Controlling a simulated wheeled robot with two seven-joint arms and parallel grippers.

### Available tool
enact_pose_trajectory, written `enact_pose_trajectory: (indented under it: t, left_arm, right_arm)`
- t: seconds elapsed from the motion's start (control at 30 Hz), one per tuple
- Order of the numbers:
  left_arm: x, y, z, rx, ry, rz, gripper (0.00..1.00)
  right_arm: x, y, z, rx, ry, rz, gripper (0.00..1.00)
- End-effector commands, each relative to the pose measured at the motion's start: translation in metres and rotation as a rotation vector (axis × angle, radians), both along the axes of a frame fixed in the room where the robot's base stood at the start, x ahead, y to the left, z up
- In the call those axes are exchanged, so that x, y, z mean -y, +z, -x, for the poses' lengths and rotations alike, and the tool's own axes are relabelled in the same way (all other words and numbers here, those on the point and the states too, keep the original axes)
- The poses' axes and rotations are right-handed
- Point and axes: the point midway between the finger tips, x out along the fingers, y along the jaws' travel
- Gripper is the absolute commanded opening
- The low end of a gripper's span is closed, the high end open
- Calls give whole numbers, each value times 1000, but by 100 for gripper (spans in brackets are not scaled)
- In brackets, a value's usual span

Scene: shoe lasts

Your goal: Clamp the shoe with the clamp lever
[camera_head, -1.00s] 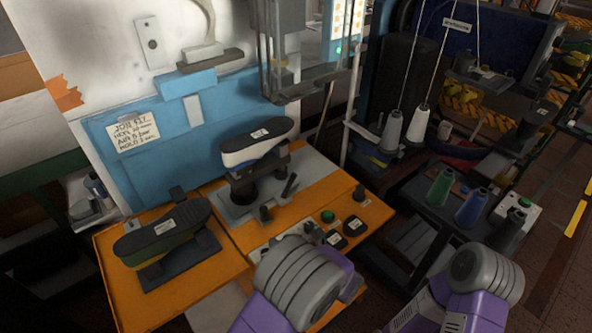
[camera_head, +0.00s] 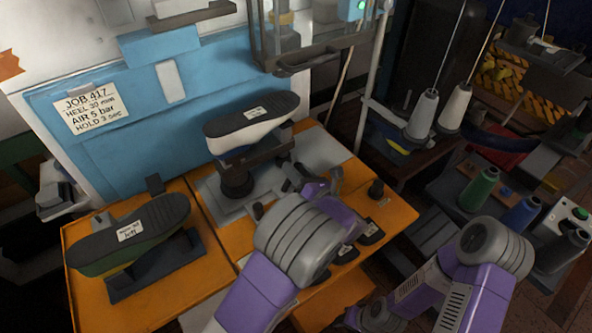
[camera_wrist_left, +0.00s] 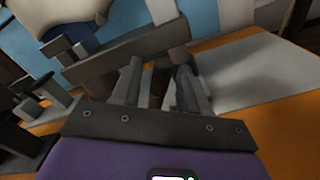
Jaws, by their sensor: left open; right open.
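The shoe (camera_head: 250,125), with a dark sole and white side, sits sole up on the clamp fixture (camera_head: 237,185). Its pale side also shows at the top left of the left wrist view (camera_wrist_left: 78,12). My left gripper (camera_head: 318,177) is open, low beside the fixture on its right. In the left wrist view its fingers (camera_wrist_left: 160,82) stand apart in front of the fixture's grey bar (camera_wrist_left: 130,52). A dark upright part shows between them; I cannot tell whether it is the clamp lever. My right gripper (camera_head: 352,318) is low at the bottom edge, its fingers hard to make out.
A second dark shoe (camera_head: 130,232) lies sole up on a stand at the left of the orange table (camera_head: 85,290). A press frame (camera_head: 310,45) hangs above. Thread spools (camera_head: 480,188) stand at the right.

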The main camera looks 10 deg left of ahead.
Motion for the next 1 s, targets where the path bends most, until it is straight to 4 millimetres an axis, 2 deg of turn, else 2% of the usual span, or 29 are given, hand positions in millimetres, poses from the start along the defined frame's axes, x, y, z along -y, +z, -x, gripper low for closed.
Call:
enact_pose_trajectory:
  t: [0.37,0.6,0.67,1.0]
  left_arm:
    - [-5,0,-6,1,-1,0,44]
    - [-5,0,-5,0,-1,0,7]
    - [-5,0,-5,0,-1,0,0]
    - [-5,0,-5,5,-2,5,0]
  right_arm:
    - [0,-2,0,0,0,0,43]
    - [0,-2,0,0,0,0,43]
    - [0,-2,0,0,0,0,43]
    - [0,-2,0,0,0,0,43]
